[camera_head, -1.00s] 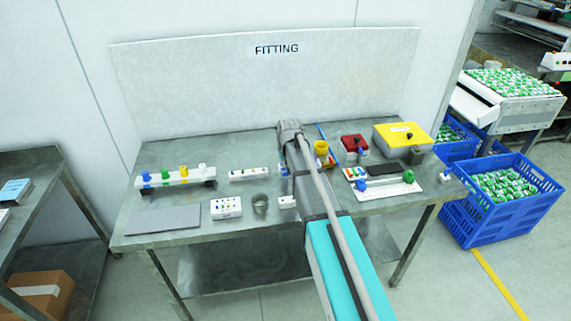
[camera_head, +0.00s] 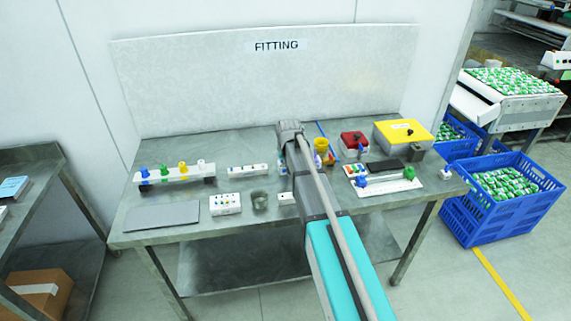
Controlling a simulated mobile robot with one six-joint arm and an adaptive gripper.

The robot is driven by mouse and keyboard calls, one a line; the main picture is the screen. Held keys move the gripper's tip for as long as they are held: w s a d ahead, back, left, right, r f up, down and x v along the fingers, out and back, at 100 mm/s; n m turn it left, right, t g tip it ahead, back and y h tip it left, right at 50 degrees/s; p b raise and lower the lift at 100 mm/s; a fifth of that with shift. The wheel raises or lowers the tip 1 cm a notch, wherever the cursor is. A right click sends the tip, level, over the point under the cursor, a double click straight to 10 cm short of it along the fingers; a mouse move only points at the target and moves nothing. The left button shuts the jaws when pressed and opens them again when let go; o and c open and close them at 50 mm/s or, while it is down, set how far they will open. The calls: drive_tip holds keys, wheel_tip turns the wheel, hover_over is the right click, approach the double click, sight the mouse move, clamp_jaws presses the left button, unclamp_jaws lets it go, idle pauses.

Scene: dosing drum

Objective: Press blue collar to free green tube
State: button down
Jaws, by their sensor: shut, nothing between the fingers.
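A white rail (camera_head: 177,176) at the left of the table holds a blue fitting (camera_head: 144,173), a green one (camera_head: 163,171), a yellow one and a white one, all upright. A white plate (camera_head: 388,187) at the right bears a blue part (camera_head: 361,181) at its left end and a green part (camera_head: 409,172) at its right. At this size I cannot tell which blue part is the collar or which green part is the tube. My arm reaches over the middle of the table. My gripper is hidden behind it and cannot be made out.
A yellow cup (camera_head: 321,144), a red box (camera_head: 354,141) and a yellow box (camera_head: 402,135) stand at the back right. A grey cup (camera_head: 260,200) and a white block (camera_head: 225,204) stand left of my arm. A flat grey pad (camera_head: 161,217) lies front left.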

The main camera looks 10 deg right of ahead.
drive_tip(key=shift+s+p, duration=0.15)
drive_tip(key=shift+p, duration=0.2)
drive_tip(key=shift+r+p, duration=0.85)
drive_tip(key=shift+p, duration=0.05)
drive_tip(key=w+p+v, duration=0.1)
drive_tip(key=p+v, duration=1)
drive_tip(key=v, duration=0.1)
drive_tip(key=shift+r+p, duration=0.2)
drive_tip(key=shift+p, duration=0.2)
drive_tip(key=shift+s, duration=0.1)
drive_tip(key=s+f+g, duration=0.1)
drive_tip(key=s+g, duration=0.2)
drive_tip(key=s, duration=2.2)
drive_tip(key=shift+s, duration=0.35)
drive_tip(key=shift+f, duration=0.15)
